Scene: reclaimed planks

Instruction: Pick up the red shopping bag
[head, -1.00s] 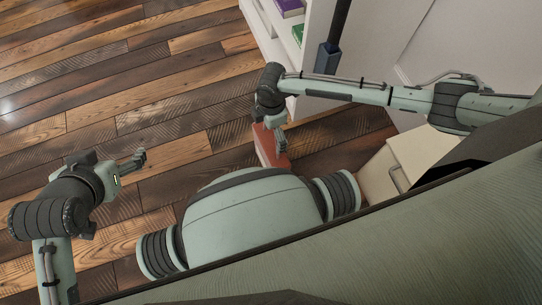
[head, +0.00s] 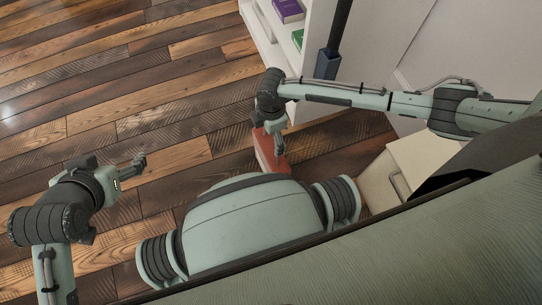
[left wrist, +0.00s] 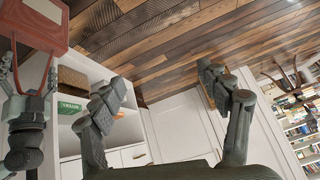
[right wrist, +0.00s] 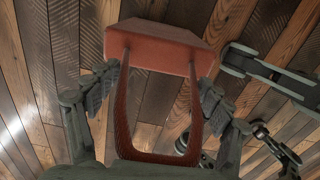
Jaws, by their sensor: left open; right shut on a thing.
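The red shopping bag (head: 268,158) shows below my right gripper (head: 279,145) in the head view, partly covered by that gripper and my base. In the right wrist view the red bag (right wrist: 165,50) has its two dark red handles running toward the gripper, between the fingers. My right gripper is shut on the handles. The bag (left wrist: 42,22) also shows at the upper left of the left wrist view, with its handles reaching to the right gripper. I cannot tell whether its base touches the floor. My left gripper (head: 138,163) is open and empty, well to the left.
A white shelf (head: 262,32) with purple (head: 287,10) and green (head: 298,38) books stands beyond the bag. A cream cabinet (head: 405,170) with a handle is to the right. The plank floor (head: 120,80) at the left is clear.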

